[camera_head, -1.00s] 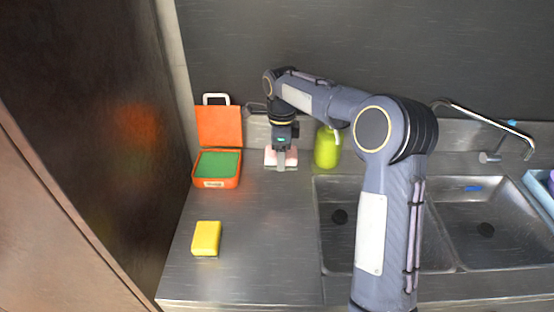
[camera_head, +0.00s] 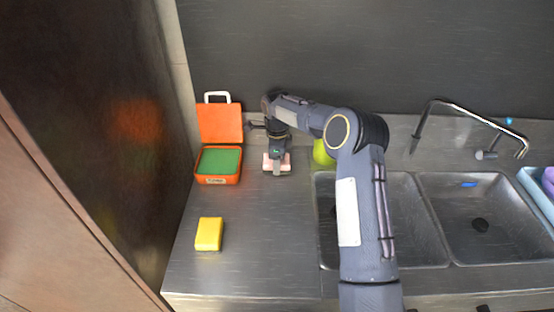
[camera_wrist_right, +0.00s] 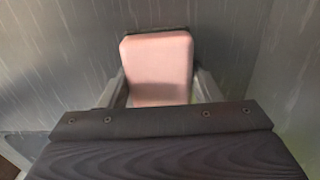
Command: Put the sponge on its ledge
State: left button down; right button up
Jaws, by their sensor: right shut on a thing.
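My right gripper (camera_head: 277,165) is shut on a pink sponge (camera_head: 270,166), near the back of the steel counter. In the right wrist view the pink sponge (camera_wrist_right: 157,68) sits between the two fingers. I cannot tell whether it touches the counter. A yellow sponge (camera_head: 209,233) lies flat at the front left of the counter, apart from the gripper. A raised steel strip runs along the back wall behind the gripper, partly hidden by my arm. My left gripper is not in view.
An open orange box (camera_head: 218,179) with a green pad stands left of the gripper. A yellow-green bottle (camera_head: 321,152) stands close on its right, partly behind my arm. A double sink (camera_head: 480,215) with a tap (camera_head: 425,122) lies to the right. The counter's left front is mostly clear.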

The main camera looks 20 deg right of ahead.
jog(key=shift+f, duration=0.2)
jog(key=o, duration=0.9)
jog(key=shift+o, duration=0.2)
jog(key=shift+r, duration=0.15)
